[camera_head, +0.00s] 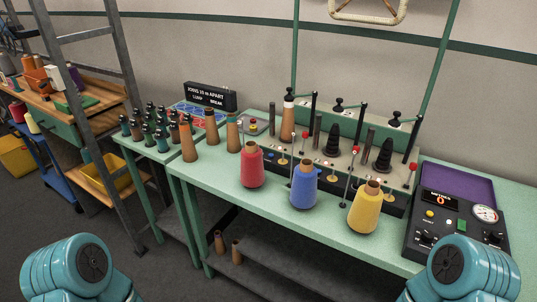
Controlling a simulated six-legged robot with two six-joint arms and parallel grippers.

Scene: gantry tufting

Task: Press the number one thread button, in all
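No button marked with a number one can be read in the head view. A dark control box (452,241) at the right end of the green table (330,238) carries a small lit display, a round white gauge (485,213), knobs and small coloured buttons. A dark thread rack (325,180) with posts and red-tipped rods holds the middle. Red (251,168), blue (303,187) and yellow (366,208) thread cones stand upright before it. Neither gripper shows; only my teal arm links appear at the bottom corners.
A side table holds several small dark spools (150,128) and a black sign (209,96) about joins. A grey ladder frame (120,60) and wooden bench stand left. The front table strip is partly clear.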

